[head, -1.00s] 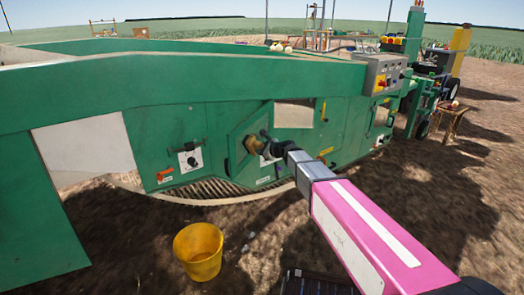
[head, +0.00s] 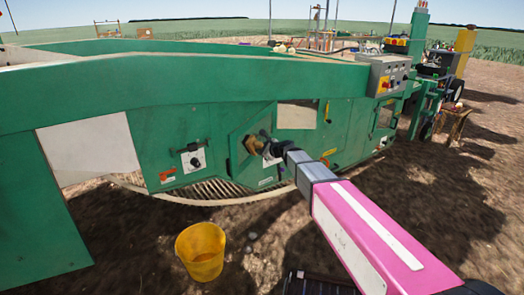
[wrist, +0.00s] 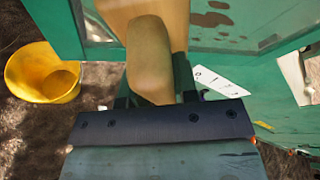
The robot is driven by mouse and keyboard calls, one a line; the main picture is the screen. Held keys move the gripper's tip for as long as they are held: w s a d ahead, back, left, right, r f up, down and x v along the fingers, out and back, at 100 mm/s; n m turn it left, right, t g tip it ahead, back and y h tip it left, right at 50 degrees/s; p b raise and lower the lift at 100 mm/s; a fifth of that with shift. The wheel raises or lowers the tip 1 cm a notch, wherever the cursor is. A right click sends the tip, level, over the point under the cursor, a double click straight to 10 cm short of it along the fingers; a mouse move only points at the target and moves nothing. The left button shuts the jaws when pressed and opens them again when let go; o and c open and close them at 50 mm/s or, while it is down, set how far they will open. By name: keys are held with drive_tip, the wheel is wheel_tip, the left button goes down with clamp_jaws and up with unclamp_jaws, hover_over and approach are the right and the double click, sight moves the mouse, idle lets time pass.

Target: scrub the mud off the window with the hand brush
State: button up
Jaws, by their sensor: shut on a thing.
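My gripper (head: 264,143) is shut on the hand brush (head: 252,146), a tan wooden block in front of the window area of the green machine. In the wrist view the brush (wrist: 150,55) stands up between the two dark fingers of my gripper (wrist: 155,97). The window (wrist: 235,20) shows behind and to the right of the brush, with brown mud spots on its pane. The brush covers part of the pane. Its bristles are hidden, so I cannot tell whether they touch the glass.
A yellow bucket (head: 201,252) stands on the bare soil below the machine (head: 200,95), and shows at the left in the wrist view (wrist: 42,72). A control box (head: 388,75) and a dial plate (head: 193,161) stick out from the machine. A small wooden table (head: 455,124) stands at right.

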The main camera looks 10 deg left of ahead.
drive_tip(key=shift+w+d, duration=0.25)
drive_tip(key=shift+w, duration=0.35)
drive_tip(key=shift+w+d, duration=0.2)
drive_tip(key=shift+w, duration=0.45)
drive_tip(key=shift+w+d, duration=0.25)
drive_tip(key=shift+w, duration=0.35)
drive_tip(key=w+d, duration=0.1)
drive_tip(key=w, duration=0.5)
drive_tip(key=shift+d, duration=0.35)
drive_tip(key=shift+w+d, duration=0.25)
drive_tip(key=shift+w, duration=0.35)
drive_tip(key=shift+w+d, duration=0.2)
drive_tip(key=shift+w, duration=0.45)
drive_tip(key=shift+w+d, duration=0.25)
drive_tip(key=shift+w, duration=0.35)
drive_tip(key=shift+w+d, duration=0.25)
drive_tip(key=shift+w, duration=0.35)
drive_tip(key=shift+c, duration=0.6)
drive_tip(key=shift+d, duration=0.15)
clamp_jaws()
